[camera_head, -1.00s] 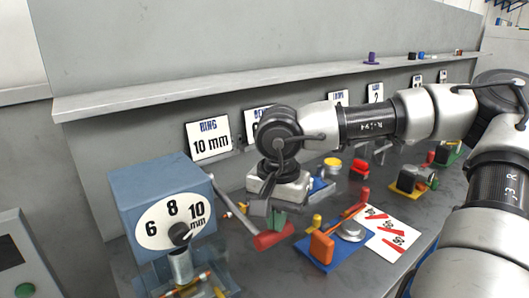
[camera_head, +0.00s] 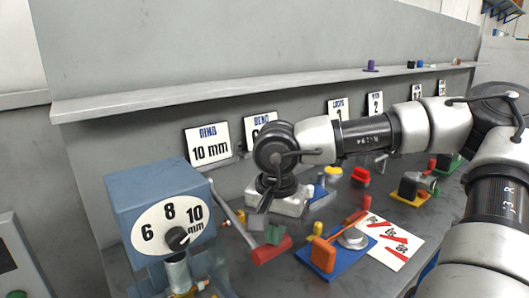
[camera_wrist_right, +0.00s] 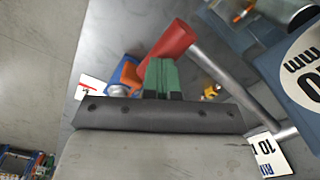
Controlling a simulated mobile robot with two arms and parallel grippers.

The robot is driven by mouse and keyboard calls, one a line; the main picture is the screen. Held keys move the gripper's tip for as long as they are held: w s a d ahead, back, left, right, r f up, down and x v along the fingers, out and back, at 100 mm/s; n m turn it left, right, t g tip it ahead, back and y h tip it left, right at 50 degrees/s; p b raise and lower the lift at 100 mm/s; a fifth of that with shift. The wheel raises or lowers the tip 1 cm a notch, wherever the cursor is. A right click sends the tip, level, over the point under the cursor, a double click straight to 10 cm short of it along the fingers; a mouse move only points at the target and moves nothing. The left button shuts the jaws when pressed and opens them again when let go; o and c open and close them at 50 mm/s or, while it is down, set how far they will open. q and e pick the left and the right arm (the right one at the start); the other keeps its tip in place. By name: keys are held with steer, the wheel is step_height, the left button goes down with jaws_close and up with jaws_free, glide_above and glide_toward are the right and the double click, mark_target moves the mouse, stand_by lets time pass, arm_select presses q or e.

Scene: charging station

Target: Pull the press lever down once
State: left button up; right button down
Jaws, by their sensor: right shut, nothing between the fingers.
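The press is a blue-grey box (camera_head: 150,188) at the left, with a white 6/8/10 mm dial. Its lever is a grey rod (camera_head: 232,218) ending in a red handle (camera_head: 271,249), slanting down from the press's right side. My right gripper (camera_head: 268,234) points down at the handle's upper side, with its green fingertips together and nothing between them. In the right wrist view, the green fingertips (camera_wrist_right: 160,76) overlap the red handle (camera_wrist_right: 172,43) beside the rod (camera_wrist_right: 228,80); contact is likely but not certain. My left gripper is not visible.
Right of the handle is a blue plate (camera_head: 309,259) with an orange block (camera_head: 323,253). A white card with red marks (camera_head: 391,240) lies beside it. Upright signs, including the 10 mm sign (camera_head: 209,144), line the back wall below a shelf (camera_head: 260,92).

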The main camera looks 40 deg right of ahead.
steer(key=shift+w+f, duration=0.1)
steer(key=shift+f, duration=0.2)
steer(key=shift+r, duration=0.15)
